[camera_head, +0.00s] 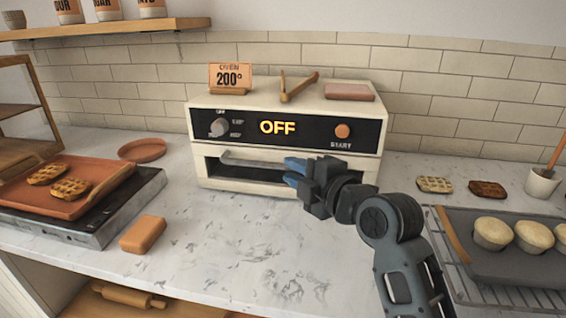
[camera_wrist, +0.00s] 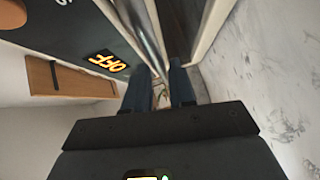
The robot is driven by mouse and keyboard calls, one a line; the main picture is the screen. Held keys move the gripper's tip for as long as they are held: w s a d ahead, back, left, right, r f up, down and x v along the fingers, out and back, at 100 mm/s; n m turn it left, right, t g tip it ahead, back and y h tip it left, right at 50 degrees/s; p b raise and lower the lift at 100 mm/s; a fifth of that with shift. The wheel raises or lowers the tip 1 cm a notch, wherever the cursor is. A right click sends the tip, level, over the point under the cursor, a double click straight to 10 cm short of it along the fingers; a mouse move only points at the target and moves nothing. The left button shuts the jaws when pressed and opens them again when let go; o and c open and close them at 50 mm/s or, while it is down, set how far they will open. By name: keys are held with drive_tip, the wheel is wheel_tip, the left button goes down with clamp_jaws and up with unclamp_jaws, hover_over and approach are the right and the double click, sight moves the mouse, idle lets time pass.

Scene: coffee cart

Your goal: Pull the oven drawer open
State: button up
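The cream oven (camera_head: 200,118) stands against the tiled wall, its black panel reading OFF. Below the panel is the oven drawer (camera_head: 232,186), which looks shut. Its pale bar handle (camera_head: 250,162) runs across the front, and the right end is hidden behind my gripper. My gripper (camera_head: 293,172) is at the right part of the handle, its blue fingers apart. In the wrist view the handle (camera_wrist: 148,38) runs toward the gap between the open fingers (camera_wrist: 160,88). I cannot tell whether they touch it.
An orange tray with waffles (camera_head: 100,205) sits at left, near an orange block (camera_head: 143,234). A muffin tray (camera_head: 480,240) on a rack is at right. A sign (camera_head: 230,76) and tongs (camera_head: 300,86) are on the oven. The counter before the oven is clear.

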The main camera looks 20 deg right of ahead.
sight(288, 169)
drive_tip(key=shift+x, duration=1.9)
drive_tip(key=shift+c, duration=0.4)
clamp_jaws()
